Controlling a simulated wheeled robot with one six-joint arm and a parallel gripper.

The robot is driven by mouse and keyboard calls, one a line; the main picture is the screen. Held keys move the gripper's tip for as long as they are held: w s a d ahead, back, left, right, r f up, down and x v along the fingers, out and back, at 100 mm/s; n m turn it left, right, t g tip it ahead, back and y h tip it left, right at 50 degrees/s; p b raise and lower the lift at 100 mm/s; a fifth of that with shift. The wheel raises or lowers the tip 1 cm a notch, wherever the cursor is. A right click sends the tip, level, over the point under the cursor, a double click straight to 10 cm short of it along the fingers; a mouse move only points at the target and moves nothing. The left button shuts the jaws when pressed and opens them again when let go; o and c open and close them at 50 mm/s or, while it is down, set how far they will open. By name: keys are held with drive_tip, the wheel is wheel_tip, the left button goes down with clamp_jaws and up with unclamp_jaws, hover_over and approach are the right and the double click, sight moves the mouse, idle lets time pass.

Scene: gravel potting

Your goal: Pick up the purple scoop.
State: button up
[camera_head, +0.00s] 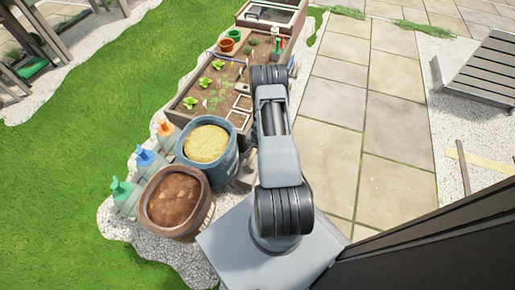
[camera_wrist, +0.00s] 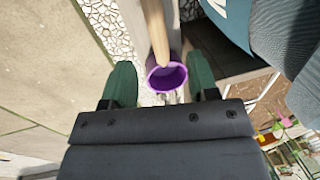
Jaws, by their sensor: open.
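The purple scoop (camera_wrist: 167,79) shows in the wrist view, with a pale wooden handle (camera_wrist: 156,28) running up out of the picture. Its round purple end appears between the two green fingers of my gripper (camera_wrist: 160,82). The fingers are apart, with a gap on each side of the scoop, and nothing is gripped. How far the scoop is from the fingers in depth, I cannot tell. In the head view I cannot make out the scoop, and my arm hides the area around my gripper.
A blue barrel of yellow grains (camera_head: 207,143) and a brown barrel of soil (camera_head: 175,198) stand left of my arm. Several coloured bottles (camera_head: 148,160) stand beside them. A planting bed (camera_head: 215,88) with seedlings lies beyond. Paving (camera_head: 345,120) to the right is clear.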

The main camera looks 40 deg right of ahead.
sight(253, 153)
drive_tip(key=f, duration=0.3)
drive_tip(key=f+b, duration=0.1)
drive_tip(key=shift+w+a+f, duration=0.2)
drive_tip(key=shift+w+a, duration=0.05)
drive_tip(key=shift+w, duration=0.15)
drive_tip(key=shift+w+f+b, duration=0.2)
drive_tip(key=shift+f+b, duration=0.55)
drive_tip(key=shift+f, duration=0.6)
drive_tip(key=shift+w+f+b, duration=0.2)
drive_tip(key=shift+f+b, duration=0.55)
drive_tip(key=shift+f, duration=0.55)
drive_tip(key=shift+r, duration=0.1)
drive_tip(key=c, duration=1)
drive_tip(key=shift+o, duration=0.2)
drive_tip(key=shift+r, duration=0.1)
